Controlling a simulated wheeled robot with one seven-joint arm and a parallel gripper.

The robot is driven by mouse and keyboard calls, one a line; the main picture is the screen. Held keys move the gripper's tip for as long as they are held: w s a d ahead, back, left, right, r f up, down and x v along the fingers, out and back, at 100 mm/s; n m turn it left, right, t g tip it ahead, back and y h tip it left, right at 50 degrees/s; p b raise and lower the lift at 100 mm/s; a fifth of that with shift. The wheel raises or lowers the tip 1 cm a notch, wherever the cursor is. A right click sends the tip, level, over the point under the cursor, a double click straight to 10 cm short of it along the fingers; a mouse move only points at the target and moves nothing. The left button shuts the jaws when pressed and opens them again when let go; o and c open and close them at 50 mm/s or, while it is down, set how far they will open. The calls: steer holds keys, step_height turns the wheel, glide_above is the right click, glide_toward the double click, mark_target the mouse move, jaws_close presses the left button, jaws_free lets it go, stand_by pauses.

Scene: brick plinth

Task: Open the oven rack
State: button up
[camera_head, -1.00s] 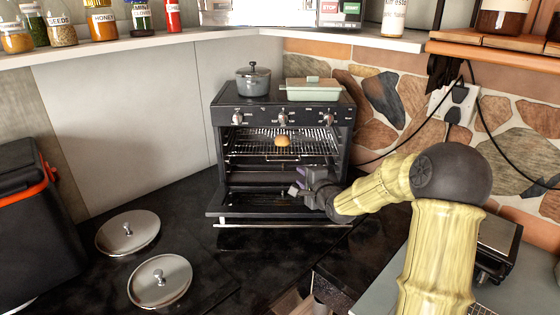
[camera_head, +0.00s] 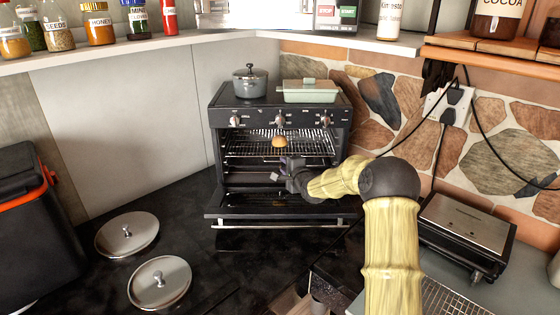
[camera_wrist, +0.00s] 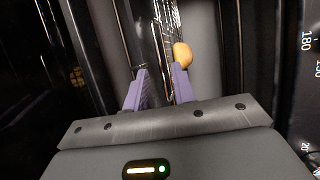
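The black oven (camera_head: 225,176) stands in the corner with its door (camera_head: 240,212) folded down. Inside it is a wire oven rack (camera_head: 310,140) with a round golden bun (camera_head: 279,141) on it. My gripper (camera_head: 283,168) is over the lowered door, in front of the cavity and a little below the bun in the picture. In the wrist view my gripper (camera_wrist: 160,80) has its two purple fingers apart, with nothing clearly held. The rack wires (camera_wrist: 171,25) show ahead of them, and the bun (camera_wrist: 183,55) is beside the right fingertip. I cannot tell whether the fingers touch the rack.
A grey pot (camera_head: 250,82) and a green lidded dish (camera_head: 308,91) stand on the oven top. Two metal lids (camera_head: 128,234) (camera_head: 160,283) lie on the dark counter at left. A grill appliance (camera_head: 465,232) stands at right, with cables (camera_head: 440,150) along the stone wall.

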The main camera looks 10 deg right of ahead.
steer(key=shift+p+x, duration=0.45)
steer(key=shift+x, duration=2.2)
steer(key=shift+c, duration=0.5)
jaws_close()
